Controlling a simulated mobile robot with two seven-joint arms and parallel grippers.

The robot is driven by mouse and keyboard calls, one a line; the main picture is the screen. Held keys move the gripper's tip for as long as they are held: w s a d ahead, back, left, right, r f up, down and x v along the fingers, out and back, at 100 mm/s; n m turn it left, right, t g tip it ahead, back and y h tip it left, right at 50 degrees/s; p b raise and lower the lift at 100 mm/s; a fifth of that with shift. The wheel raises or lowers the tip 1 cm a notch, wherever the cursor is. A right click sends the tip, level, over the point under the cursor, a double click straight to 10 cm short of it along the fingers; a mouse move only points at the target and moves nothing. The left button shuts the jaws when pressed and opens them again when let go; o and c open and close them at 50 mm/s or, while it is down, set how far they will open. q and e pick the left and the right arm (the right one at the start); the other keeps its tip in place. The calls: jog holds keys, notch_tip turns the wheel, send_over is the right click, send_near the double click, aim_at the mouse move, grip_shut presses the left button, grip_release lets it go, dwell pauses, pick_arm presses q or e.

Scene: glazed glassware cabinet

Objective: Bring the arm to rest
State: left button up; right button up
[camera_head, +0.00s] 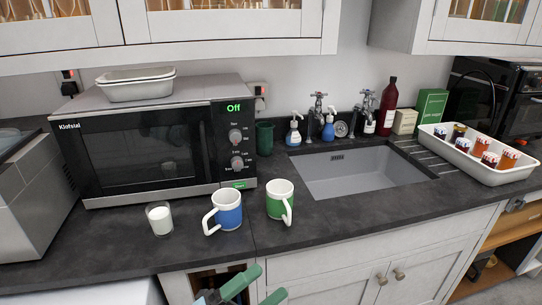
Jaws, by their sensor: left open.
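My left gripper (268,282) shows at the bottom edge of the head view, in front of the lower cabinets. Its two green fingers are apart, and nothing shows between them. It is below the front edge of the dark worktop (320,225) in the picture. Most of its arm is out of the frame. My right gripper is not in view.
A glass of milk (160,219), a blue and white mug (228,212) and a green and white mug (279,201) stand near the worktop's front. Behind are a microwave (140,150) and a sink (360,172). A white tray (503,178) holds several jars at the right.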

pick_arm(q)
jog(key=s+a+f+n+t+y, duration=0.2)
jog(key=a+f+n+y, duration=0.4)
jog(key=f+n+y, duration=0.3)
jog(key=s+a+f+n+t+y, duration=0.3)
jog(key=a+f+n+y, duration=0.25)
jog(key=f+n, duration=0.5)
jog(key=s+a+f+n+g+y, duration=0.2)
jog(key=s+a+f+n+g, duration=0.1)
jog(key=s+f, duration=0.3)
jog(key=s+a+f+n+g+y+p, duration=0.1)
jog(key=s+a+f+n+g, duration=0.3)
jog(key=s, duration=0.7)
notch_tip(320, 180, down, 3)
jog(key=shift+r+n+y, duration=0.2)
jog(key=shift+n+y, duration=0.45)
jog(key=shift+y, duration=0.1)
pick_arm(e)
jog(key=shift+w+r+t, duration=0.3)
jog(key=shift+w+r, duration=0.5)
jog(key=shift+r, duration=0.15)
